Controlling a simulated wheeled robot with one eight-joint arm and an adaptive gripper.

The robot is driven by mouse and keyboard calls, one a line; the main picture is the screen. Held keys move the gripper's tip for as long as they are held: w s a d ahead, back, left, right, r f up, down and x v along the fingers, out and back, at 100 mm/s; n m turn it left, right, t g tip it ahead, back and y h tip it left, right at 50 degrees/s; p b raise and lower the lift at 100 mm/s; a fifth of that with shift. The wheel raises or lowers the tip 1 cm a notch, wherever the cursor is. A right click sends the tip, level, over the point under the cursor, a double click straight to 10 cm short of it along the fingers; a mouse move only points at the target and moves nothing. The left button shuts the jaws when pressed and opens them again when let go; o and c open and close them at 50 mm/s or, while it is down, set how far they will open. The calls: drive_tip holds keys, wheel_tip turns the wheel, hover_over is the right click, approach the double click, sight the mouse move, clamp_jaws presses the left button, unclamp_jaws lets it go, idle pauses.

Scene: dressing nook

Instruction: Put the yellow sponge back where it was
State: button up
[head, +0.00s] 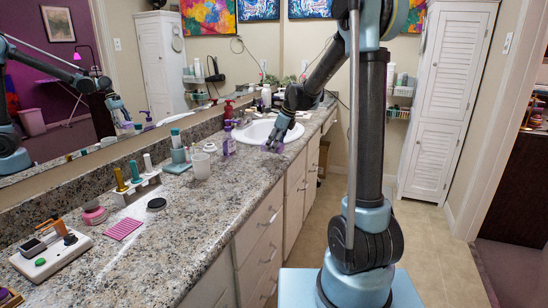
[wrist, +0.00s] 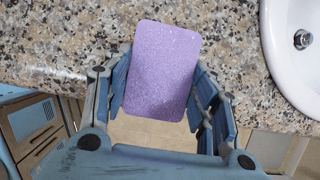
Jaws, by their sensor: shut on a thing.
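My gripper (wrist: 163,85) is shut on a flat purple block (wrist: 162,70) with rounded corners, which looks like a sponge. A finger lies along each of its sides. In the head view my gripper (head: 273,144) is at the counter's front edge, just before the sink, with only a bit of purple showing. In the wrist view the block overlaps the counter edge; I cannot tell whether it touches the counter. I see no yellow sponge in either view.
The speckled counter (head: 205,222) has free room in front. The white sink (head: 262,131) is beside my gripper; its basin (wrist: 300,45) shows at right.

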sight(275, 161)
drive_tip(key=shift+f, duration=2.5)
drive_tip(key=o, duration=1.3)
